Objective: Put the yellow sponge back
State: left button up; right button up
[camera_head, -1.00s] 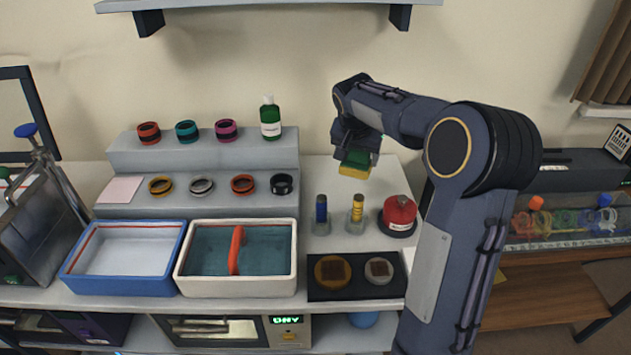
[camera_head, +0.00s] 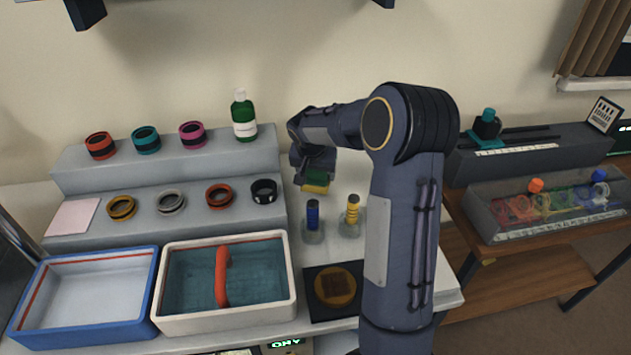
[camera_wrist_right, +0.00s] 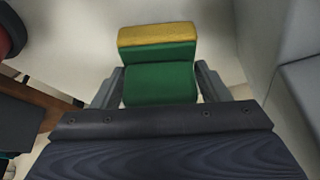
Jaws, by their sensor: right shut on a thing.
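The yellow sponge (camera_head: 315,188) has a green layer on one side and a yellow layer on the other. My right gripper (camera_head: 316,174) is shut on it and holds it near the back of the worktop, right of the stepped grey rack. In the right wrist view the sponge (camera_wrist_right: 158,70) sits between the two fingers of the right gripper (camera_wrist_right: 160,88), green side nearer the camera and yellow edge at the far end. My left gripper is not in view.
The stepped rack (camera_head: 165,180) holds several rings and a green bottle (camera_head: 243,117). A blue tray (camera_head: 85,338) and a white tray (camera_head: 225,317) are at the front.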

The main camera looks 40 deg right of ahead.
aim_at(315, 179)
notch_tip(315, 179, down, 3)
jog(key=shift+f, duration=0.1)
jog(key=shift+s, duration=0.1)
jog(key=shift+f, duration=0.2)
jog(key=o, duration=0.9)
jog(key=shift+r, duration=0.1)
jog(key=shift+o, duration=0.2)
